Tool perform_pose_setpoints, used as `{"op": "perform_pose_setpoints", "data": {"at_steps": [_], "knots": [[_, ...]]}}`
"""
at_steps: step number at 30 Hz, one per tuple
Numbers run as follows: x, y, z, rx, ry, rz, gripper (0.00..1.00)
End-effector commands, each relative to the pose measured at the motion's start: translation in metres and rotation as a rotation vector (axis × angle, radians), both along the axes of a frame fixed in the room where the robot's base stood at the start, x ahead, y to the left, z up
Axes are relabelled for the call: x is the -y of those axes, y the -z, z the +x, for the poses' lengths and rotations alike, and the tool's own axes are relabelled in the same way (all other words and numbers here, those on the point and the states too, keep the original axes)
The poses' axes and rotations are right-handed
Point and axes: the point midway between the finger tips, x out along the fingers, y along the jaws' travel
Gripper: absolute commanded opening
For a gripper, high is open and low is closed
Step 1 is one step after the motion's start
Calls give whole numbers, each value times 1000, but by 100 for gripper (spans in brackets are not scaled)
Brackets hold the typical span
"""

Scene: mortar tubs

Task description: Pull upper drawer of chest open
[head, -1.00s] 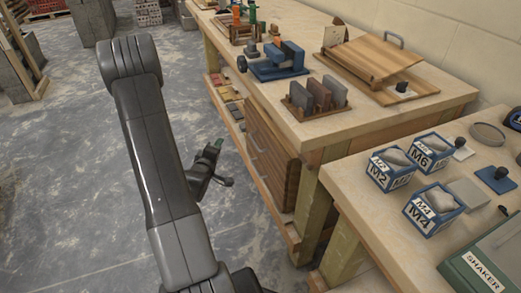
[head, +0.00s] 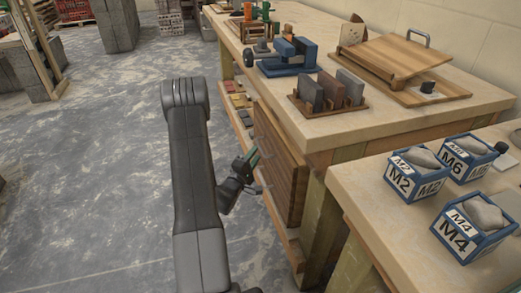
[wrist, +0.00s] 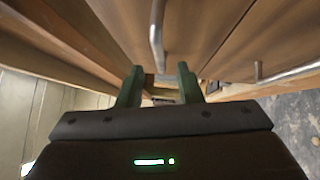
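The wooden chest (head: 288,178) stands under the far workbench, its brown drawer fronts facing left toward the aisle. Thin metal handles show on its front, partly behind my gripper. In the wrist view one bar handle (wrist: 157,35) lies just ahead of my gripper, roughly in line with the gap between the fingers. A second handle (wrist: 285,72) is off to the right. My gripper (head: 254,158) is close in front of the chest. Its green fingers, also seen in the wrist view (wrist: 159,74), are apart with nothing clearly between them. I cannot tell which handle is the upper drawer's.
The near bench (head: 365,190) holds blue boxes labelled M2, M4 and M6.

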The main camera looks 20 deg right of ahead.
Motion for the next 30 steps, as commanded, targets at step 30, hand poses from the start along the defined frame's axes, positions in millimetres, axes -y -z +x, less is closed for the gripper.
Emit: {"op": "perform_pose_setpoints", "data": {"at_steps": [30], "knots": [[40, -7, 36, 0, -1, 1, 0]]}}
